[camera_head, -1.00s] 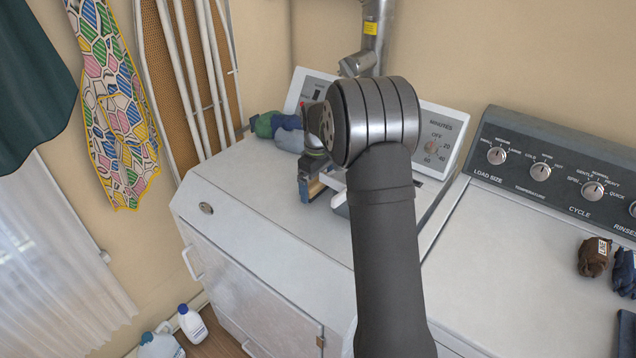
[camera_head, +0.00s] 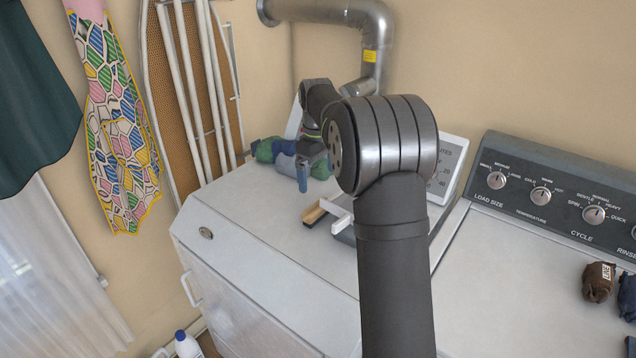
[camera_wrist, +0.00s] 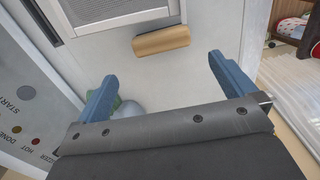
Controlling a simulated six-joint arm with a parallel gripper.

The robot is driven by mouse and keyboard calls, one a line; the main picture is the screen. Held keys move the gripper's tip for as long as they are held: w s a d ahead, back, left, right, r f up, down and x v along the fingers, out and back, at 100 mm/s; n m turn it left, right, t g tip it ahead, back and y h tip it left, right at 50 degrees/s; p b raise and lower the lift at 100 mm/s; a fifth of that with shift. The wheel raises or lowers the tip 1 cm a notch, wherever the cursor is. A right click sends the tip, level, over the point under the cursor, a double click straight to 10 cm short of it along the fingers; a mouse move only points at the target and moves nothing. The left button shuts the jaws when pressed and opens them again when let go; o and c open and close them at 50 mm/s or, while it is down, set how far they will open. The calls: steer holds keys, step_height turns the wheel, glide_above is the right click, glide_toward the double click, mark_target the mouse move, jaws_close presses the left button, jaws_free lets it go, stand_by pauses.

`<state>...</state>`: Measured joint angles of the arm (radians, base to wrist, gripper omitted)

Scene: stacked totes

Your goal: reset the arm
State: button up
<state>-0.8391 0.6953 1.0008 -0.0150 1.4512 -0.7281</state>
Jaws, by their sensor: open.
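My gripper (camera_head: 303,172) is above the back of the white dryer top (camera_head: 255,203), close to the green and blue cloth bundles (camera_head: 268,150). In the wrist view my gripper (camera_wrist: 165,85) shows two blue fingers spread wide apart with nothing held between them. A wooden-handled brush or block (camera_head: 315,214) lies on the dryer top, and it also shows in the wrist view (camera_wrist: 162,40) beyond the fingertips. My arm hides part of the dryer's control panel.
A white and grey tray-like object (camera_head: 340,217) lies beside the wooden piece. A metal vent duct (camera_head: 372,60) runs down the back wall. A washer panel (camera_head: 560,185) and rolled dark socks (camera_head: 598,282) are at the right. The dryer top's front left is clear.

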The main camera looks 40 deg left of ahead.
mark_target(319, 208)
stand_by(0.3)
step_height(319, 208, down, 12)
steer(key=shift+d+f, duration=0.1)
steer(key=shift+d, duration=0.05)
steer(key=shift+r, duration=2.3)
steer(key=shift+f, duration=0.15)
